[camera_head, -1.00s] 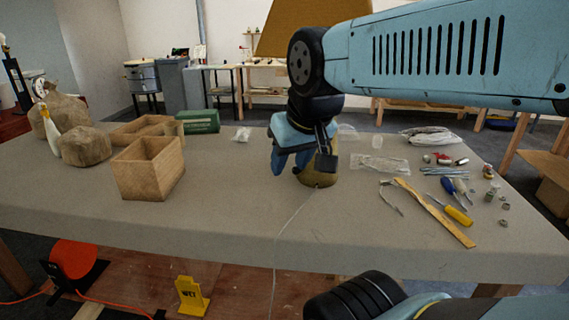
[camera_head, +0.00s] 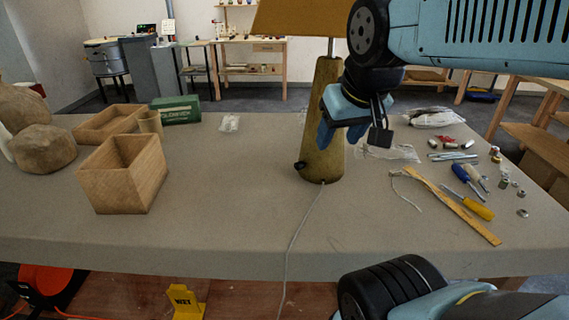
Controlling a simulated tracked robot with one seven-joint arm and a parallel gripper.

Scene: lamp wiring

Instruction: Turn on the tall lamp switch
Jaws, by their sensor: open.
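The tall lamp stands upright on the grey table, with a tapered wooden base (camera_head: 322,160) and a tan shade (camera_head: 305,18) cut off by the top edge. A small black switch knob (camera_head: 299,166) sticks out low on the left side of the base. A pale cord (camera_head: 292,240) runs from the base over the front table edge. My gripper (camera_head: 350,130) is open, with blue and dark fingers pointing down. It overlaps the middle right of the lamp base in the picture, above the switch level. I cannot tell whether it touches the lamp.
An open wooden box (camera_head: 125,180), a green box (camera_head: 178,109) and stone-like lumps (camera_head: 42,148) stand at left. Screwdrivers (camera_head: 466,203), a wooden ruler (camera_head: 452,206) and small parts lie at right.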

